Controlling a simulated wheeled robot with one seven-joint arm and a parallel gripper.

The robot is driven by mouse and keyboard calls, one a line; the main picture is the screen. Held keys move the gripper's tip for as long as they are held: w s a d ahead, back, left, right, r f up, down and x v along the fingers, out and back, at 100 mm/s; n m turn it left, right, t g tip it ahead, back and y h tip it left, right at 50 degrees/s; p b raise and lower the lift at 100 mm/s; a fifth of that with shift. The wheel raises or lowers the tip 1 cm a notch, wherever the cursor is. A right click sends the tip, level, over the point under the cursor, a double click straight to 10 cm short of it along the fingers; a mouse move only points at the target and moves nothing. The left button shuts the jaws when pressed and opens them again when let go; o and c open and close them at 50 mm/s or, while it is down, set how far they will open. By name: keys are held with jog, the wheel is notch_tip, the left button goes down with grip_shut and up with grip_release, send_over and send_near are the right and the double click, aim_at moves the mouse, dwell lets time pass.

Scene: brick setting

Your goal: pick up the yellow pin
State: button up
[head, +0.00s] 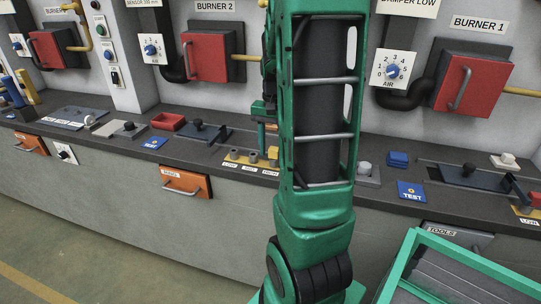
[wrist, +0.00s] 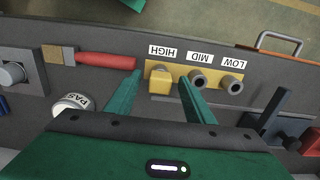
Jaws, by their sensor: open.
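The yellow pin (wrist: 160,82) stands at the HIGH place of a yellow strip (wrist: 219,71) labelled HIGH, MID and LOW. Two grey round sockets at MID (wrist: 197,80) and LOW (wrist: 232,85) show no pin. My gripper (wrist: 157,88) is open, with one green finger on each side of the pin in the wrist view. Whether the fingers touch it or how far above it they are, I cannot tell. In the head view the pin (head: 273,151) is a small yellow patch beside my arm, which partly hides that end of the strip.
In the wrist view a red-handled brush (wrist: 105,61) lies left of the pin and a round PAS disc (wrist: 72,103) is near the left finger. A dark lever (wrist: 271,111) stands at right. In the head view a green-rimmed crate (head: 470,247) is at lower right.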

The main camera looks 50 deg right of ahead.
jog(key=shift+f, duration=1.2)
grip_shut()
jog(key=shift+r, duration=0.1)
